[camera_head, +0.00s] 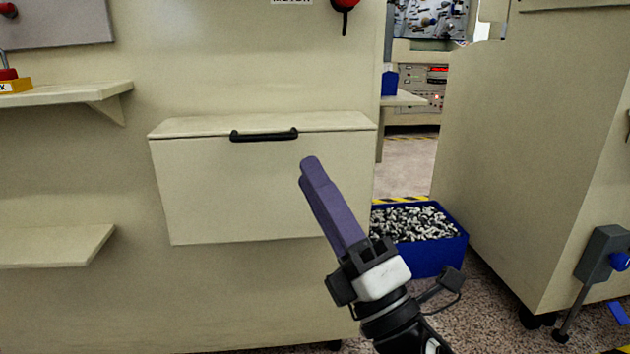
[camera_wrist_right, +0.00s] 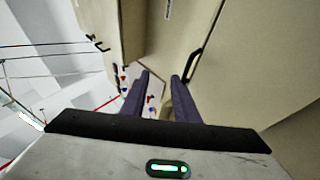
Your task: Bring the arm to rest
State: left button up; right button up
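My right gripper (camera_head: 310,170) has purple fingers and reaches up from the lower right in the head view. Its fingertips show in front of the right part of a beige box-like cabinet front (camera_head: 235,190), a little below and right of its black handle (camera_head: 264,135). In the right wrist view the two fingers of the gripper (camera_wrist_right: 162,76) stand apart with nothing held between them. A black handle (camera_wrist_right: 193,66) shows just right of the fingers there; it appears apart from them. My left gripper is in neither view.
A blue bin (camera_head: 440,258) of small metallic parts stands on the floor at right. Beige shelves (camera_head: 55,245) stick out at left. A tall beige cabinet (camera_head: 530,130) stands at right. A floor gap (camera_head: 408,165) lies between the cabinets.

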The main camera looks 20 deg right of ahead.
jog(key=shift+s+d, duration=0.15)
jog(key=shift+s, duration=0.25)
